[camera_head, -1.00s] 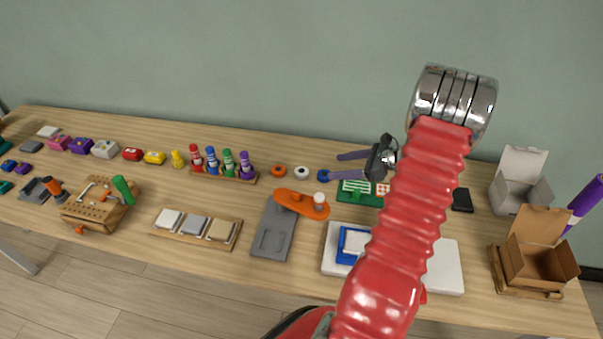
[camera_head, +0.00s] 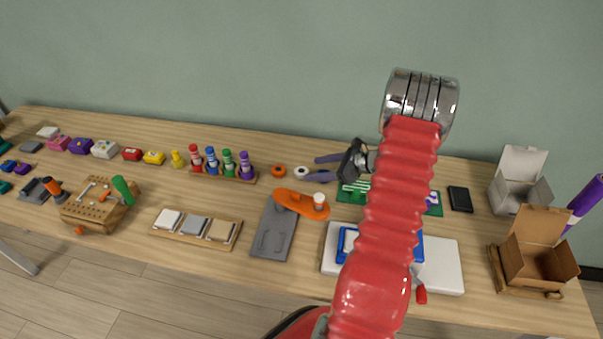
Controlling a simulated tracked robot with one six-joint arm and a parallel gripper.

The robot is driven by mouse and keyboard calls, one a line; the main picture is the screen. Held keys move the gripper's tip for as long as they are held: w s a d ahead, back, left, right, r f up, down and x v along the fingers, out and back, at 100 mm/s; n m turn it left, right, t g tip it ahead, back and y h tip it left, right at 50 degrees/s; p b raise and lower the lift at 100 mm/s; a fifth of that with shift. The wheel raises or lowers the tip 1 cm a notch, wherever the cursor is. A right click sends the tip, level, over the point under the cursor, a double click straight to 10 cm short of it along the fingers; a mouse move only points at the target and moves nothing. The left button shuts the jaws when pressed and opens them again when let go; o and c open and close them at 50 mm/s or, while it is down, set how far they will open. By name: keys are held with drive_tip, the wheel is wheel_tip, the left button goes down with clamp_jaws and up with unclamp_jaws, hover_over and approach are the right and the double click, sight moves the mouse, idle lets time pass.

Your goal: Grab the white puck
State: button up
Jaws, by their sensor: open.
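The white puck (camera_head: 301,172) is a small white ring with a dark centre. It lies on the table between the orange puck (camera_head: 278,170) on its left and my gripper on its right. My gripper (camera_head: 312,168) is open, with its two purple-grey fingers pointing left. The lower fingertip appears right by the puck's right edge; I cannot tell whether they touch. The upper finger is above and to the right of the puck in the picture. The blue puck is hidden behind my gripper.
An orange board (camera_head: 287,200) with a white cylinder (camera_head: 320,197) lies just in front. A rack of coloured bottles (camera_head: 228,175) stands to the left. A green board (camera_head: 350,193) lies under my arm. Table behind the pucks is clear.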

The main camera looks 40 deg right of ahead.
sight(302, 171)
drive_tip(key=shift+x, duration=2.6)
drive_tip(key=shift+s+a, duration=0.1)
drive_tip(key=shift+c, duration=0.3)
drive_tip(key=c, duration=1.1)
